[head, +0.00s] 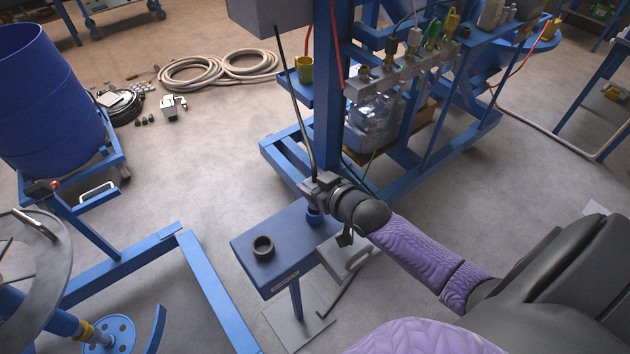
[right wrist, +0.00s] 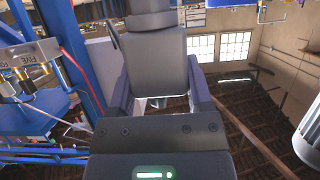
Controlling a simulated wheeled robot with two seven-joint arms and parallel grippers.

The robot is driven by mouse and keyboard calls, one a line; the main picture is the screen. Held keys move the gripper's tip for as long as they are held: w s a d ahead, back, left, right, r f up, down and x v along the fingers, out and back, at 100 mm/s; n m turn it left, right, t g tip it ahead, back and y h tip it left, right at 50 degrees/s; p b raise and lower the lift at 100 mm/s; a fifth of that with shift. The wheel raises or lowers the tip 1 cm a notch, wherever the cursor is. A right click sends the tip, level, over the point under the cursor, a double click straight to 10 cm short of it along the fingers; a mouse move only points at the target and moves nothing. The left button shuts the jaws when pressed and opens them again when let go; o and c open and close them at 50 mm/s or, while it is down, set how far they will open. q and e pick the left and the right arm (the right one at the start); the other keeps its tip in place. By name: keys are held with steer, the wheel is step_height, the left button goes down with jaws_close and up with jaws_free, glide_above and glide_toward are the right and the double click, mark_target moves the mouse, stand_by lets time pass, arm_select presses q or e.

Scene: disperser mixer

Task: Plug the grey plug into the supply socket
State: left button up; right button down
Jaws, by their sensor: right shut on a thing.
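My right gripper (head: 314,188) is above the right end of a small blue stand (head: 247,254). In the right wrist view its two fingers (right wrist: 159,98) are closed on the sides of a dark grey block, the grey plug (right wrist: 156,60). In the head view the plug is mostly hidden by the gripper, and a black cable (head: 292,90) rises from there. A small blue round part (head: 314,214) sits just below the gripper on the stand. A black ring (head: 263,247) lies farther left on it. I cannot tell which is the supply socket, or whether the plug touches anything. My left gripper is out of view.
A blue post (head: 327,90) of the machine frame rises close behind my right gripper. A grey plate (head: 298,318) lies on the floor below the stand. A blue drum (head: 45,95) and a handwheel (head: 35,265) are at left. Open floor (head: 200,190) lies left of the stand.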

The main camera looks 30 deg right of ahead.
steer(key=shift+f, duration=0.2)
steer(key=shift+f+b, duration=0.7)
steer(key=shift+f, duration=0.35)
